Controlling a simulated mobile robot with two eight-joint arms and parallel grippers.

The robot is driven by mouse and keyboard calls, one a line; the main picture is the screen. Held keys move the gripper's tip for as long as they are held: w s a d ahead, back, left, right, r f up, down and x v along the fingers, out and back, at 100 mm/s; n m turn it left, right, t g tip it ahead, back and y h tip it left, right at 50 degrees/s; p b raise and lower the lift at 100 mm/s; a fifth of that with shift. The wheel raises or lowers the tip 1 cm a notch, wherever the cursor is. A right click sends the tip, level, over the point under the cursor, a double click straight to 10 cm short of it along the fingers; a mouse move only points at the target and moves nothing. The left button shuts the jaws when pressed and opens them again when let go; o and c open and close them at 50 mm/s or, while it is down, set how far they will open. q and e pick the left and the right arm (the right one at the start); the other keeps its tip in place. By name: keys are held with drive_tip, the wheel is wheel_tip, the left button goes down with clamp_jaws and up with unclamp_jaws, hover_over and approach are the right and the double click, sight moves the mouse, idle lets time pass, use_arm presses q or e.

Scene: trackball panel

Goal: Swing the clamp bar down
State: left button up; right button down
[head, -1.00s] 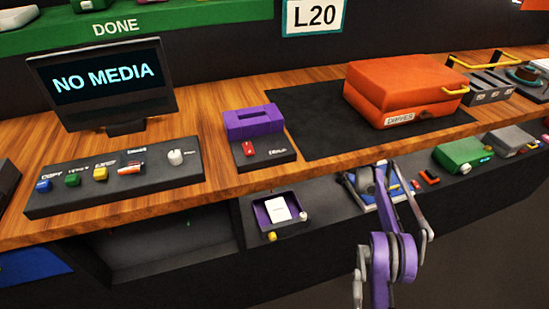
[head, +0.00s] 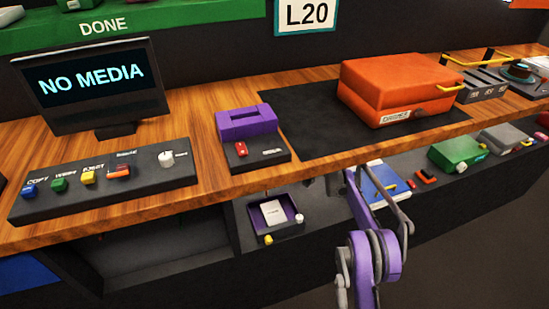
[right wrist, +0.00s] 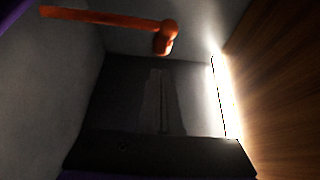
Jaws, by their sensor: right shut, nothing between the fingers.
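In the right wrist view, an orange bar (right wrist: 100,17) with a rounded knob at its right end runs across the top. It looks like the clamp bar. The orange bar cannot be made out in the head view. My left gripper is not in view.
The wooden bench top (head: 215,175) overhangs a lower shelf. On it are a purple device (head: 247,122), a button panel (head: 110,195) and an orange case (head: 400,85). Below are a purple tray (head: 256,213) with a white card, a blue board (head: 380,185) and a green box (head: 457,150).

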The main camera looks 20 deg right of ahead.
drive_tip(key=shift+s+a, duration=0.1)
drive_tip(key=shift+s, duration=0.85)
drive_tip(key=shift+s, duration=0.1)
drive_tip(key=shift+s+r+n, duration=0.1)
drive_tip(key=shift+s+n, duration=0.15)
drive_tip(key=shift+n, duration=0.15)
